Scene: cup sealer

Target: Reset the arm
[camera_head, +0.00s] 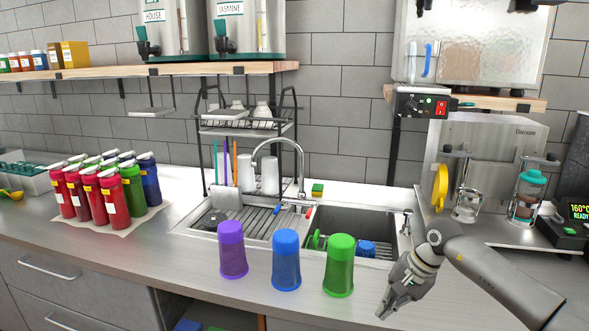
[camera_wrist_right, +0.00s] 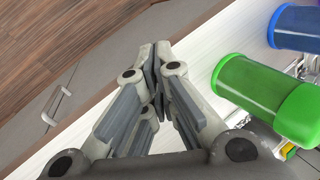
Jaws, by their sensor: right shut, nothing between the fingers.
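My right gripper (camera_head: 388,309) is at the front edge of the counter, to the right of the green cup, pointing down and to the left. It is shut and empty; its fingers meet in the right wrist view (camera_wrist_right: 157,75). A purple cup (camera_head: 232,250), a blue cup (camera_head: 286,262) and a green cup (camera_head: 339,266) stand in a row on the counter before the sink. The green cup (camera_wrist_right: 250,88) and the blue cup (camera_wrist_right: 295,28) also show in the right wrist view, apart from the fingers. My left gripper is not in view.
A sealer machine (camera_head: 490,165) stands at the right. The counter left of the purple cup (camera_head: 150,255) is clear.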

